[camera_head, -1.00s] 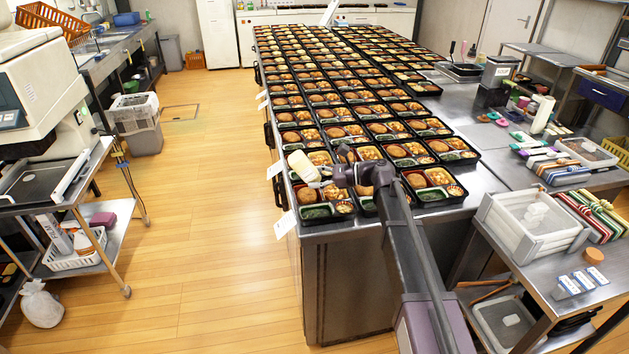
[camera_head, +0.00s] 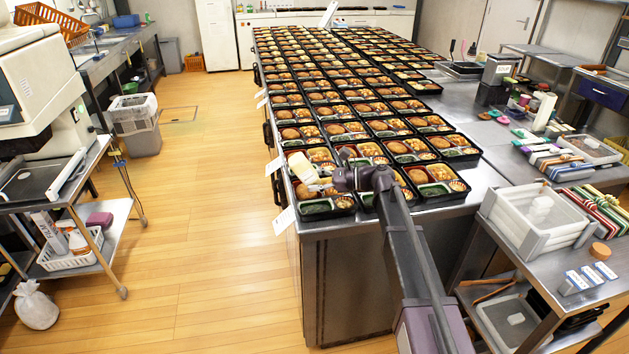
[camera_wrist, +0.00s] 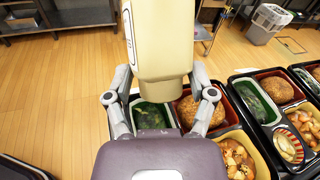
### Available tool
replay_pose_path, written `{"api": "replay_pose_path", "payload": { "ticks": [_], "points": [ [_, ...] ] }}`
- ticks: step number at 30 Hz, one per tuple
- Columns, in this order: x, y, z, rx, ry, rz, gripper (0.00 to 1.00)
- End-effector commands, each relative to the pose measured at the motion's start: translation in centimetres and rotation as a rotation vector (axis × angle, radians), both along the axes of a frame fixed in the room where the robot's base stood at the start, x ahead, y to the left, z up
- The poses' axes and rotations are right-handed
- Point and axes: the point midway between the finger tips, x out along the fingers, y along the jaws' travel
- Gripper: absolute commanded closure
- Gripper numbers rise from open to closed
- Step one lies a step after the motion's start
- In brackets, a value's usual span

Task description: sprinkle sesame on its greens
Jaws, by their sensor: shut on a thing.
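My gripper (camera_head: 318,184) is shut on a cream-coloured sesame shaker (camera_head: 302,167), held tilted above the front-left corner of the trays. The shaker (camera_wrist: 160,45) fills the upper middle of the wrist view, between the two grey fingers (camera_wrist: 160,98). Below it is a black bento tray with dark greens (camera_wrist: 151,116) in a green cup, partly hidden by the shaker and my gripper. The greens (camera_head: 316,209) also show at the tray's near left in the head view. I cannot make out any sesame on them.
Rows of filled bento trays (camera_head: 345,110) cover the steel counter, close around my gripper. White tags (camera_head: 284,220) hang at its left edge. Open wooden floor (camera_head: 190,220) lies to the left.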

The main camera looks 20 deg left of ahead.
Motion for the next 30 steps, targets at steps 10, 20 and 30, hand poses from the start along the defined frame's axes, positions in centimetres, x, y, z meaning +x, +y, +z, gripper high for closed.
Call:
{"api": "replay_pose_path", "payload": {
  "ticks": [10, 20, 30],
  "points": [
    [0.0, 0.0, 0.0, 0.000, 0.000, 0.000, 0.38],
    [0.0, -0.1, 0.0, 0.000, 0.000, 0.000, 0.38],
    [0.0, -0.1, -2.6, 0.000, 0.000, 0.000, 0.38]
  ]
}}
